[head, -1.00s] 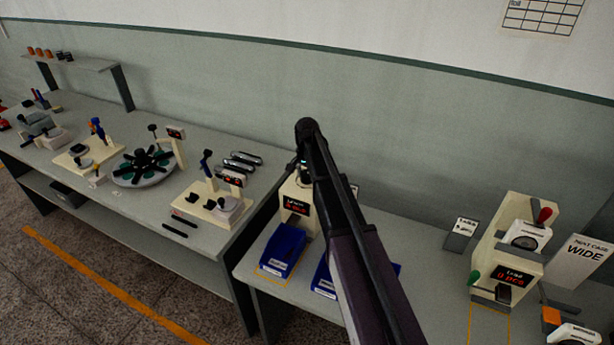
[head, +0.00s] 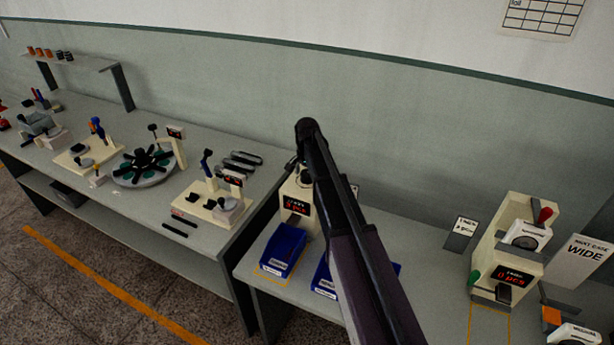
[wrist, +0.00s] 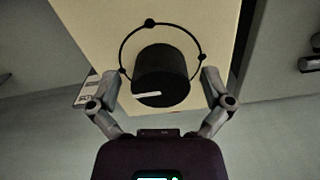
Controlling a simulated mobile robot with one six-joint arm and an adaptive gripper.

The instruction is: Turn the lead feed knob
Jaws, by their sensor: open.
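The knob (wrist: 162,72) is a black cylinder with a white pointer line on its face, in the wrist view. It stands out from a cream panel (wrist: 85,20), inside a thin black ring with several dots. I take it for the lead feed knob; no name shows beside it. My gripper (wrist: 164,80) is open, one finger on each side of the knob, and a gap shows on both sides. In the head view my arm hides the gripper and the knob; the cream machine (head: 297,200) with a red display is partly behind the arm.
Blue bins (head: 282,250) stand in front of that machine. A cream counter unit (head: 508,250) and a sign reading WIDE (head: 582,262) stand to the right. The left bench (head: 110,200) carries several fixtures. The bench between the arm and the counter unit is mostly clear.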

